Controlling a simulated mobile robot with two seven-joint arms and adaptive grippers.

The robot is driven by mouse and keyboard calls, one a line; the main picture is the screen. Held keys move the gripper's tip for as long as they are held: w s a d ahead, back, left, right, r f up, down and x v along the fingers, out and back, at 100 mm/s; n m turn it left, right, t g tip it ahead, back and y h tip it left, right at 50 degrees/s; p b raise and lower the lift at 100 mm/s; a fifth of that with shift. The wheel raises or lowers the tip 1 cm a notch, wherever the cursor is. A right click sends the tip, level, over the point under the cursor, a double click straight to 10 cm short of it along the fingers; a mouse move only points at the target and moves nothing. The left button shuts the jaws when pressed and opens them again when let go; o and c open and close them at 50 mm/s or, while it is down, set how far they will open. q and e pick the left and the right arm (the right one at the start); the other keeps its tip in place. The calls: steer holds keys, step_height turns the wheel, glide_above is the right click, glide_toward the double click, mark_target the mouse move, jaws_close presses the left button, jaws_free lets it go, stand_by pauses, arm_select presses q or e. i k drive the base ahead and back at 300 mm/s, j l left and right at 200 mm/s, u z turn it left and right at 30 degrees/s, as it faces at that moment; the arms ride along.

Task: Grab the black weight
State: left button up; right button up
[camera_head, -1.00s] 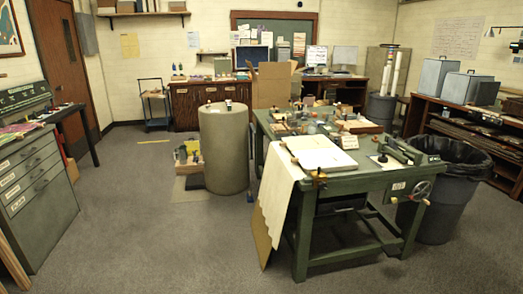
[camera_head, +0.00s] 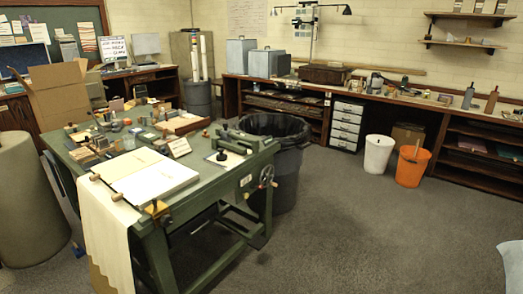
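A green work table (camera_head: 218,190) stands left of centre. A small black object (camera_head: 221,156) sits on a white sheet near its right end, beside a dark green clamp-like press part (camera_head: 237,141). It may be the black weight, but it is too small to be sure. Other small dark items lie among clutter at the table's far left, too small to tell apart.
A dark bin (camera_head: 286,185) stands against the table's right side. A white bucket (camera_head: 378,154) and an orange bucket (camera_head: 411,166) stand before the long wall bench (camera_head: 345,93). A beige cylinder (camera_head: 25,205) stands at left. Floor at centre right is clear.

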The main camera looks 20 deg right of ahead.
mark_target(221, 157)
steer(key=i+l+z, duration=0.15)
steer(key=i+z, duration=0.25)
steer(key=i+l+z, duration=0.15)
steer(key=z, duration=0.25)
steer(key=i+z, duration=0.35)
steer(key=i+l+u, duration=0.15)
steer(key=i+u, duration=0.35)
steer(key=i+l+u, duration=0.3)
steer(key=i+u, duration=0.2)
